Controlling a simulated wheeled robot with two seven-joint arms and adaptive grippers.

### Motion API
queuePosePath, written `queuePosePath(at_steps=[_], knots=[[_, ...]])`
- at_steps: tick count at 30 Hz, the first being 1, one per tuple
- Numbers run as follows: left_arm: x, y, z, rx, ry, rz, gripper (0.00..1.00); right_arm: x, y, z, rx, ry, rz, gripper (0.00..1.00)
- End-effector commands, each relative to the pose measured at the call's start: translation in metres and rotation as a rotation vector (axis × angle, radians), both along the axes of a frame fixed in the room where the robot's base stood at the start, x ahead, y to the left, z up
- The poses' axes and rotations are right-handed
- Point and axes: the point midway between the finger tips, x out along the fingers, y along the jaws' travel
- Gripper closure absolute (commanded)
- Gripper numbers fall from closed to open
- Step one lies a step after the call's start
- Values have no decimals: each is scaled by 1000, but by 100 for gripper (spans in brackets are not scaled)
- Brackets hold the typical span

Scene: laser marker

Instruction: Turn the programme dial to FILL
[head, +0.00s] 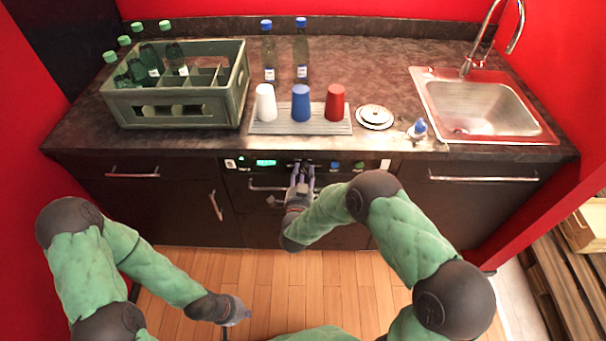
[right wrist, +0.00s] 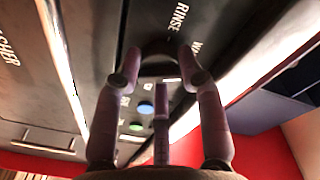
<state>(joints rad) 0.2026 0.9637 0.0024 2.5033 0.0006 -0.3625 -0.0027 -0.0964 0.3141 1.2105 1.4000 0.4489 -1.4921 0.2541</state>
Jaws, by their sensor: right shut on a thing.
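The programme dial (right wrist: 157,47) is a dark round knob on the black front panel of the machine under the counter. My right gripper (right wrist: 168,66) is shut on it, with fingers on both sides in the right wrist view. In the head view this gripper (head: 301,172) reaches the panel and hides the dial. The label RINSE (right wrist: 180,17) and part of another word show beside the dial. I see no FILL label, and cannot tell where the dial points. My left gripper (head: 236,313) hangs low over the wooden floor, far from the panel; its jaws are unclear.
The panel also has a lit green display (head: 266,162), a blue button (right wrist: 145,108) and a green button (right wrist: 136,126). A handle (head: 268,187) sits just below. Above, the counter holds a bottle crate (head: 178,114), cups on a mat (head: 270,127) and a sink (head: 480,105).

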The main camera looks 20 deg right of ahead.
Motion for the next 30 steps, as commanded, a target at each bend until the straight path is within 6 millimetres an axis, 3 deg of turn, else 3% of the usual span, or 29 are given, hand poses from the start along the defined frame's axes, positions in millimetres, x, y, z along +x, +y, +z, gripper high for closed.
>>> queuePosePath(at_steps=[30], knots=[[0, 0, -47, 0, 0, 0, 100, 0, -3, 1, 803, -237, -4, 94]])
